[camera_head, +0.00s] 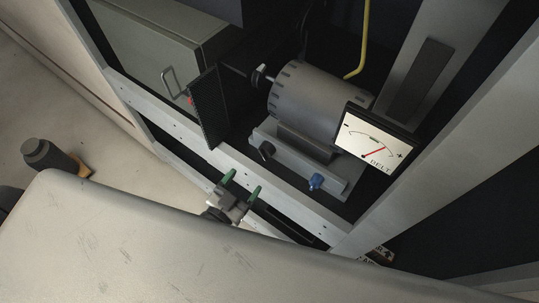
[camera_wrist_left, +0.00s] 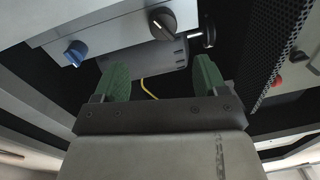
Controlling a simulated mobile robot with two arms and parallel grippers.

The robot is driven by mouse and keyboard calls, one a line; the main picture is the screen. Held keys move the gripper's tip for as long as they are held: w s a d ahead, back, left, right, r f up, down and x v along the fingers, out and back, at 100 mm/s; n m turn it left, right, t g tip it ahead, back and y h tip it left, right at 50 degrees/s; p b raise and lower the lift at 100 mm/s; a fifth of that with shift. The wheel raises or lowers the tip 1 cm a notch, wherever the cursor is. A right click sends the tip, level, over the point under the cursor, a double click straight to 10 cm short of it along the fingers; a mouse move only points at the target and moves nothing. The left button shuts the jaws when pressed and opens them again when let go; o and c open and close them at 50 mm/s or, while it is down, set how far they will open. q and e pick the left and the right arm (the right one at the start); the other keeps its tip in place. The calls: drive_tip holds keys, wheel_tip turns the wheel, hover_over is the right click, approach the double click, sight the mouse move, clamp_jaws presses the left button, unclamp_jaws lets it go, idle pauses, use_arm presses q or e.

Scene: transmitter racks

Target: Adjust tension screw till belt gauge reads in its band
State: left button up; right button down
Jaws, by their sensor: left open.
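The belt gauge (camera_head: 377,138) has a white face marked BELT. Below the grey motor (camera_head: 305,98), a blue knob (camera_head: 316,182) and a black knob (camera_head: 267,149) sit on the mounting base; which is the tension screw is not labelled. In the left wrist view the blue knob (camera_wrist_left: 75,53) is at upper left, the black knob (camera_wrist_left: 162,24) at top centre. My left gripper (camera_head: 241,187), green-tipped, is open and empty, in front of the base and apart from both knobs. My right gripper is not seen.
A black perforated guard (camera_head: 208,107) stands left of the motor. The rack frame's lower rail (camera_head: 275,183) runs between my gripper and the motor base. A yellow cable (camera_head: 362,45) hangs behind the motor. A grey-green cabinet (camera_head: 150,50) with a handle is at upper left.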

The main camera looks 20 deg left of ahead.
sight(263, 153)
use_arm(q)
drive_tip(key=x, duration=0.5)
drive_tip(key=p+x, duration=0.1)
drive_tip(key=x, duration=0.4)
drive_tip(key=shift+w+a+f, duration=0.15)
drive_tip(key=shift+w+f, duration=0.05)
drive_tip(key=shift+w, duration=0.15)
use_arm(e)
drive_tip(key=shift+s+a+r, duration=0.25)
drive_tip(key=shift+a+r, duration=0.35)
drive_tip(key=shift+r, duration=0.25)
use_arm(q)
drive_tip(key=c, duration=0.7)
drive_tip(key=shift+c, duration=1.1)
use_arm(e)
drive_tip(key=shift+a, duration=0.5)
